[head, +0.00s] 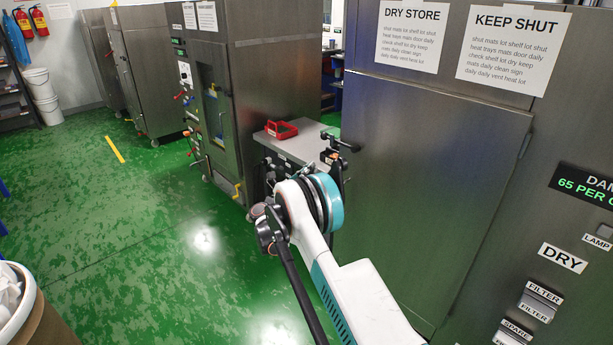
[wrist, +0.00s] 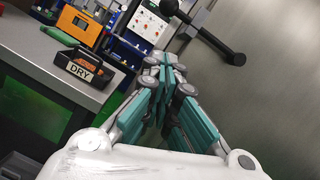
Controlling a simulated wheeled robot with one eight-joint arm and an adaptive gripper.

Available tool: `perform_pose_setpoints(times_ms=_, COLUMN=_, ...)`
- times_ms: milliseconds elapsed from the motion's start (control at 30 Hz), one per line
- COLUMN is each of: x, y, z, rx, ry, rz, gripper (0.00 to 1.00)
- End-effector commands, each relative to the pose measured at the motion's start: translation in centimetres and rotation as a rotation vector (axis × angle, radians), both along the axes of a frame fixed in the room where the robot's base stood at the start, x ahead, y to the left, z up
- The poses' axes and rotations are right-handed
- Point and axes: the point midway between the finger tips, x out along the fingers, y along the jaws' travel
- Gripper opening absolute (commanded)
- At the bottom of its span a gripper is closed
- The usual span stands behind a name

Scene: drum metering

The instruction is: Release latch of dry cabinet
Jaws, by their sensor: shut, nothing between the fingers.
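The dry cabinet (head: 430,170) is the large steel cabinet at the right of the head view, with its door closed. Its latch appears to be the black lever handle (head: 342,143) at the door's left edge. In the wrist view a black bar handle (wrist: 212,36) with a round knob end stands out from the steel face at the upper right. My gripper (wrist: 165,68) is shut and empty, its teal fingers together. It points at the gap between counter and cabinet, below and left of the handle, apart from it in the picture.
A grey counter (head: 300,145) left of the cabinet holds a red tray (head: 282,129). Open green floor (head: 160,230) lies to the left.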

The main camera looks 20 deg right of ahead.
Motion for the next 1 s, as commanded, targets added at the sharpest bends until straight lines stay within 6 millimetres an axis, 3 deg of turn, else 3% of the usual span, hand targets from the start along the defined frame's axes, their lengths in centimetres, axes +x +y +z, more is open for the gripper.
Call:
perform_pose_setpoints(times_ms=300, x=2.6, y=-5.2, z=1.7, rx=-0.001, ry=0.0, rz=-0.001, gripper=0.0)
perform_pose_setpoints(times_ms=600, x=4.0, y=-6.1, z=4.5, rx=0.001, ry=0.0, rz=0.0, gripper=0.0)
perform_pose_setpoints(times_ms=1000, x=4.2, y=-6.2, z=4.9, rx=0.0, ry=0.0, rz=0.0, gripper=0.0)
